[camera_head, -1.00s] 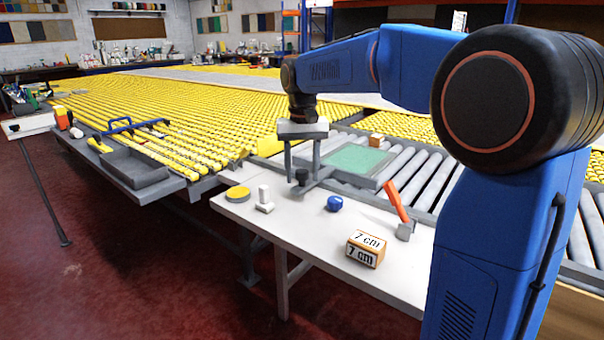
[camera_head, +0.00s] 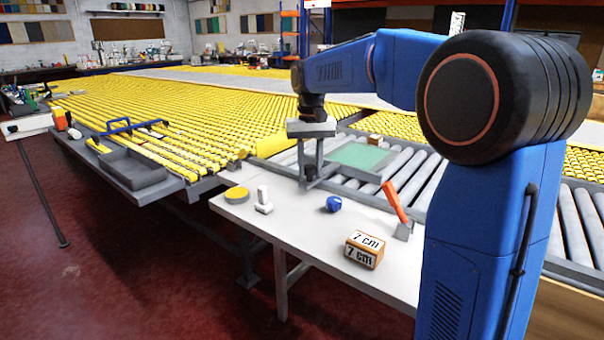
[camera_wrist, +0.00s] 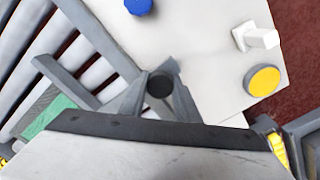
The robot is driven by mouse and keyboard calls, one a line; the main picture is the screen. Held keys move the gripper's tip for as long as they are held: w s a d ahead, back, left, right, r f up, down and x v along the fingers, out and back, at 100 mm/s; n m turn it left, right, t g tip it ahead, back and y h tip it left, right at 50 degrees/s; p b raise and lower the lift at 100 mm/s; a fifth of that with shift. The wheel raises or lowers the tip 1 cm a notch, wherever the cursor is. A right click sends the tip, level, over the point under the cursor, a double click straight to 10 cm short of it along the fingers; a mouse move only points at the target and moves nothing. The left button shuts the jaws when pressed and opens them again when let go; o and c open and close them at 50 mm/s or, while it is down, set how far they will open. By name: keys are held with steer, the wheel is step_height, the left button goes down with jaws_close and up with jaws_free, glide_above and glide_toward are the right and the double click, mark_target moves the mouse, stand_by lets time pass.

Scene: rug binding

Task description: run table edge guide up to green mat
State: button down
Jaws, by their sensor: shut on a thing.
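The green mat (camera_head: 358,155) lies flat on a grey surface at the rollers, behind the white table (camera_head: 285,230). A strip of it also shows at lower left in the wrist view (camera_wrist: 47,116). My gripper (camera_head: 310,177) points down at the far side of the table, in front of the mat's left part. Its fingers are shut on a dark round knob (camera_wrist: 159,84), seemingly that of the table edge guide. A grey bar of the guide (camera_wrist: 66,82) reaches toward the mat. Whether bar and mat touch, I cannot tell. My gripper hides part of the guide.
On the table are a yellow disc (camera_head: 236,194), a white stamp-like piece (camera_head: 263,201), a blue knob (camera_head: 333,204), an orange-handled tool (camera_head: 396,204) and a 7 cm block (camera_head: 364,249). The table's front middle is clear.

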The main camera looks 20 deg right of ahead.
mark_target(325, 171)
steer(key=w+d, duration=0.1)
steer(key=d, duration=0.1)
steer(key=w+d, duration=0.4)
steer(key=shift+d+r, duration=0.1)
steer(key=shift+d, duration=0.2)
steer(key=c, duration=1.4)
jaws_free()
steer(key=shift+d, duration=0.3)
steer(key=shift+o, duration=0.2)
steer(key=shift+s+a, duration=0.15)
steer(key=shift+a, duration=0.15)
step_height(325, 171, up, 17)
steer(key=shift+r, duration=0.1)
